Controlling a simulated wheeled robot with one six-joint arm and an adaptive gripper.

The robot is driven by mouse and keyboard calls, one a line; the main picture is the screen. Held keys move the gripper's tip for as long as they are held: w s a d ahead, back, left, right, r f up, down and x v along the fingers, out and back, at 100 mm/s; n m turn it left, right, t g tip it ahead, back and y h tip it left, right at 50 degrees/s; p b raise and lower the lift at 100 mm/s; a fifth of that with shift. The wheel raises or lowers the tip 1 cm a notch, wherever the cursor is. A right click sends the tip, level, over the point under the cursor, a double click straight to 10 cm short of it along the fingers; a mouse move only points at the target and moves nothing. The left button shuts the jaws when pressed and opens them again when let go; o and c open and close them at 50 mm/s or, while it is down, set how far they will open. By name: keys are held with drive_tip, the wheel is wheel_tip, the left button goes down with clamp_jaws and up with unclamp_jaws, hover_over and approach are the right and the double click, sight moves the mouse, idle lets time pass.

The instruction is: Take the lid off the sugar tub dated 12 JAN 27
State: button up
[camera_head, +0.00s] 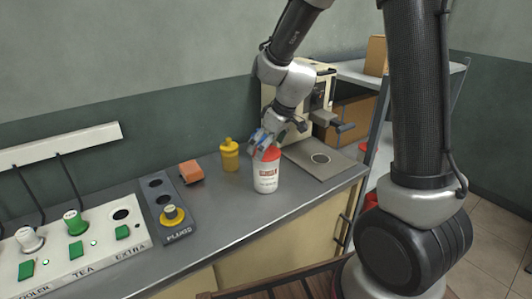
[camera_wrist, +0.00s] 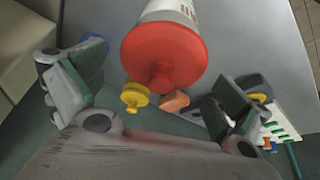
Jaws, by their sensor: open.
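A white tub (camera_head: 265,179) with a red lid (camera_head: 268,154) stands upright on the grey counter. Its front label has red print, too small to read a date. In the wrist view the red lid (camera_wrist: 163,52) and its knob face the camera, with part of the white tub (camera_wrist: 168,11) behind.
A yellow container (camera_head: 229,156) and an orange block (camera_head: 191,172) stand to the left. A dark tray (camera_head: 160,194) with a yellow-knobbed piece and a white switch panel (camera_head: 75,246) lie further left. A beige machine (camera_head: 318,100) stands behind right. The counter's front is clear.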

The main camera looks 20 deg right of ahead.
drive_tip(key=shift+c, duration=0.4)
drive_tip(key=c, duration=0.8)
